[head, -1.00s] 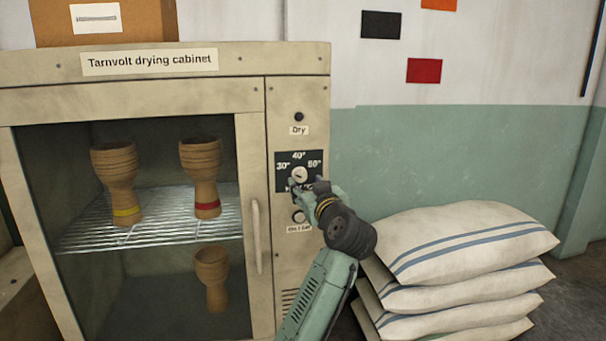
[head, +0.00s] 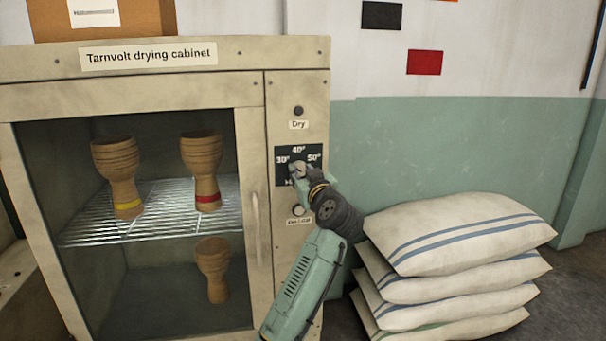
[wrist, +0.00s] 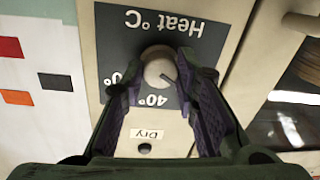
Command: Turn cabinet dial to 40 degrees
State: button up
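The cabinet dial is a pale round knob (wrist: 160,68) on the dark heat panel (head: 313,157) with 30°, 40° and 50° marks. The wrist view shows the panel upside down. There the knob's dark line points lower right, to the right of the 40° label. My gripper (wrist: 157,70) is open, with one finger on each side of the knob and small gaps visible. In the head view my gripper (head: 299,172) covers the dial.
The drying cabinet (head: 150,98) has a door handle (head: 256,228) left of the panel. An upper button (head: 298,110) is labelled Dry, and another knob (head: 298,210) is below the dial. Stacked sacks (head: 460,235) stand close on the right.

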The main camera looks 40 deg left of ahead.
grip_shut()
jog(key=shift+f+b, duration=0.15)
jog(key=shift+b, duration=0.15)
jog(key=shift+w+m+b, duration=0.1)
jog(key=shift+m+b, duration=0.2)
jog(key=shift+m, duration=0.1)
jog(key=shift+d+f+m+b, duration=0.1)
jog(key=shift+f+m+b, duration=0.05)
jog(key=shift+m+b, duration=0.4)
jog(key=m, duration=0.3)
jog(key=shift+r+m, duration=0.2)
jog(key=shift+m, duration=0.05)
jog(key=m+t+p, duration=0.1)
jog(key=m, duration=0.5)
jog(key=shift+m, duration=0.4)
